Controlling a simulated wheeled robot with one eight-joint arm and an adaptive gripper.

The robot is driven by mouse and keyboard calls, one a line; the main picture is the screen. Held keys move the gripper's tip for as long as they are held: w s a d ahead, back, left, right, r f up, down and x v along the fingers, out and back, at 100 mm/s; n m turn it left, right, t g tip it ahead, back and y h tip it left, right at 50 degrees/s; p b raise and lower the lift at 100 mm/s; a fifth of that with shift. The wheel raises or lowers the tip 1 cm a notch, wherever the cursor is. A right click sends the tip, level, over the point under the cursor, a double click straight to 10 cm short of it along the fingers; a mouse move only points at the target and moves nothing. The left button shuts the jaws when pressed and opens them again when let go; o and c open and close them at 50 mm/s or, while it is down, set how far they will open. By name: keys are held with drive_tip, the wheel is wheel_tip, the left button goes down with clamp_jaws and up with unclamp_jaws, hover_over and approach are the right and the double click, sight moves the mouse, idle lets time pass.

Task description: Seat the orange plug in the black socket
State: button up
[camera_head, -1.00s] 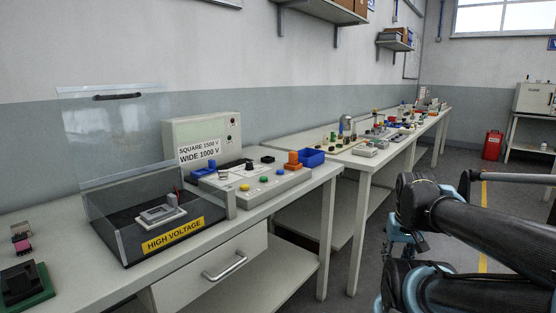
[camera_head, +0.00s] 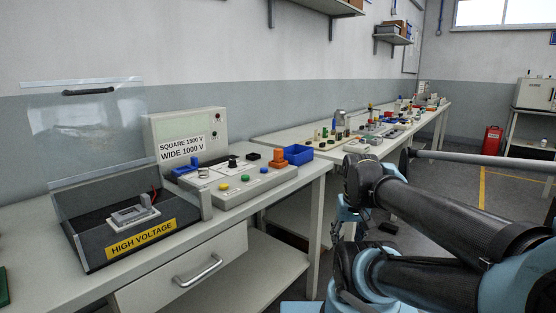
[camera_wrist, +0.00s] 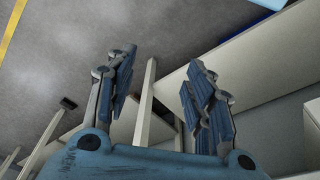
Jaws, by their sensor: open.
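An orange block (camera_head: 278,158), apparently the orange plug, stands at the right end of the grey console on the near bench. A small low black block (camera_head: 253,156) and a black knob-like part (camera_head: 232,163) sit on the console to its left. I cannot tell which of them is the black socket. My gripper (camera_wrist: 160,80) is open and empty in the wrist view, with floor and bench legs behind its fingers. It is not clearly visible in the head view. Neither plug nor socket shows in the wrist view.
A blue bin (camera_head: 298,152) stands next to the orange block. A high-voltage box (camera_head: 95,262) with a raised clear lid (camera_head: 98,130) holds a meter at the left. A drawer handle (camera_head: 198,270) juts from the bench front. A cluttered second bench (camera_head: 290,138) stands beyond.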

drive_tip(key=w+a+r+m, duration=0.2)
drive_tip(key=w+a+r, duration=0.2)
drive_tip(key=w+r, duration=0.8)
wheel_tip(320, 180, up, 22)
drive_tip(key=m+g, duration=0.2)
drive_tip(key=m, duration=0.4)
hover_over(278, 149)
drive_tip(key=w, duration=0.1)
drive_tip(key=f, duration=1.2)
drive_tip(key=shift+d, duration=0.3)
drive_tip(key=f, duration=0.4)
drive_tip(key=shift+s+a+f, duration=0.1)
drive_tip(key=shift+s+a, duration=0.15)
drive_tip(key=shift+s, duration=0.15)
drive_tip(key=shift+f, duration=0.65)
drive_tip(key=c, duration=1.1)
